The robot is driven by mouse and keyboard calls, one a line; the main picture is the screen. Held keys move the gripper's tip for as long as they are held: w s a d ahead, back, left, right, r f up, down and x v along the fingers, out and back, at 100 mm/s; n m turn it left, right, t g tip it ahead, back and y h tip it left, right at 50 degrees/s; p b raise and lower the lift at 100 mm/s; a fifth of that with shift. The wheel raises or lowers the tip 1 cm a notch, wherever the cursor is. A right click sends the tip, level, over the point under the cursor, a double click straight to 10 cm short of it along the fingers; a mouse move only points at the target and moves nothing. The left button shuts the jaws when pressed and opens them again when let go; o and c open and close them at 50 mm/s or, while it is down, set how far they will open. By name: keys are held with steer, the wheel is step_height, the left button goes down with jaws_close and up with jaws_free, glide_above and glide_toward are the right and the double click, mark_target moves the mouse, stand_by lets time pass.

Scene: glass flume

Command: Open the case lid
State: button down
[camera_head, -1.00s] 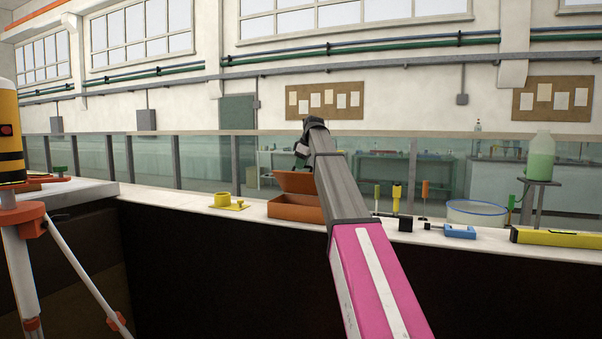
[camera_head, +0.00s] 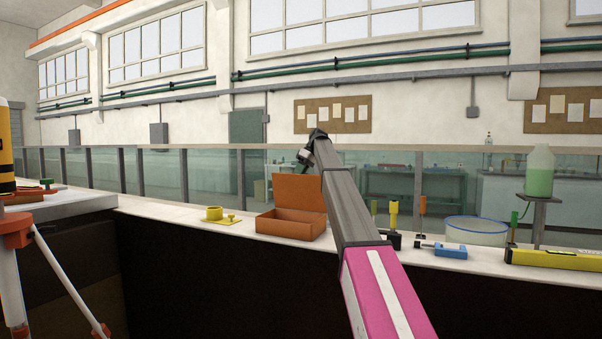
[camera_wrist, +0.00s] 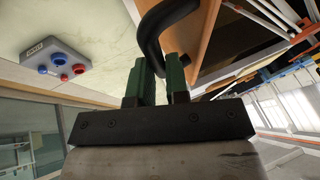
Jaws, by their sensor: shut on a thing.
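The orange-brown case (camera_head: 284,228) stands on the white ledge, left of my arm in the head view. Its lid (camera_head: 296,190) is raised and stands nearly upright at the back, with the inside of the case showing. My gripper (camera_head: 306,157) is at the lid's top right, partly hidden by my own arm. In the wrist view my gripper's green fingers (camera_wrist: 160,82) are shut on a black curved handle (camera_wrist: 155,28), beside the orange-brown lid panel (camera_wrist: 208,35).
A yellow fitting (camera_head: 213,214) stands left of the case. To the right are a blue clamp (camera_head: 450,250), a round clear basin (camera_head: 476,232), a yellow level (camera_head: 555,259) and a bottle of green liquid (camera_head: 539,172). Glass panels (camera_head: 215,172) run behind the ledge.

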steer(key=shift+s+d+f, duration=0.15)
steer(key=shift+f, duration=0.5)
steer(key=c, duration=1.4)
jaws_free()
steer(key=shift+o, duration=1.4)
steer(key=shift+f, duration=0.15)
steer(key=shift+w+r, duration=0.2)
steer(key=shift+r, duration=0.1)
steer(key=shift+w+r, duration=0.1)
steer(key=shift+r, duration=0.05)
